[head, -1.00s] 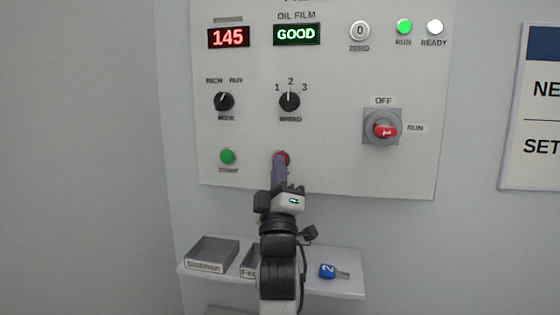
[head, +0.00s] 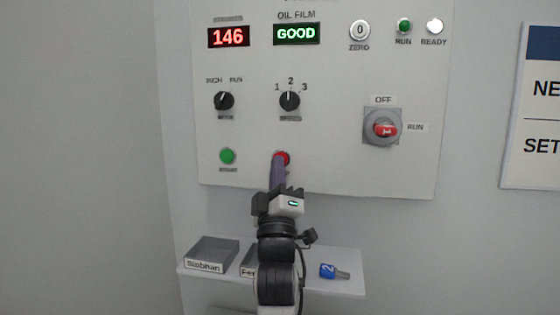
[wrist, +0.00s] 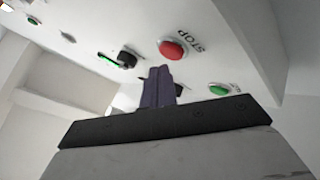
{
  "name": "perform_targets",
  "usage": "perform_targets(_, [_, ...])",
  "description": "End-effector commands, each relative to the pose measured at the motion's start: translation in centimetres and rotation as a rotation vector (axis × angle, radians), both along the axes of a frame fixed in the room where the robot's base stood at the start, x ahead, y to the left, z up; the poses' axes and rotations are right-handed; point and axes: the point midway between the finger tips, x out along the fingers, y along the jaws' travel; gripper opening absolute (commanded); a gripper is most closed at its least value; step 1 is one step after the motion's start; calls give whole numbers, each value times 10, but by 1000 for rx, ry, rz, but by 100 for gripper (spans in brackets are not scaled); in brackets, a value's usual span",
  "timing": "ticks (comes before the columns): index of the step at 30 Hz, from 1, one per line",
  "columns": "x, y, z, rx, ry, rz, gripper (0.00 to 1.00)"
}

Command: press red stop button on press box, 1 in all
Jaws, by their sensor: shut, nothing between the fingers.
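The red stop button (head: 284,157) is on the lower part of the white press box panel (head: 340,170). In the wrist view the round red button (wrist: 172,50) shows whole beside its STOP label. My gripper (head: 278,162) is shut and empty, its purple fingers pointing up at the panel. In the head view the fingertips cover the left part of the button. In the wrist view the gripper's fingertips (wrist: 158,69) appear just short of the button, with a small gap.
A green start button (head: 228,156) is left of the red one. Two black knobs (head: 224,101) (head: 289,100) and a red rotary switch (head: 385,130) are on the panel. Below, a shelf (head: 345,286) holds grey trays (head: 213,251) and a blue-tagged key (head: 328,271). The RUN lamp (head: 404,26) is dark green.

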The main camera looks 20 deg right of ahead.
Motion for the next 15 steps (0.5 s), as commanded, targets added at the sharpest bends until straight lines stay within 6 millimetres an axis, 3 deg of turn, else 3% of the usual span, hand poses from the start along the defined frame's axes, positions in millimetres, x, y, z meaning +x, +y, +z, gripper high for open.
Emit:
perform_targets(8, [-3,2,0,0,-1,1,0])
perform_targets(15, [-22,15,0,1,-1,2,0])
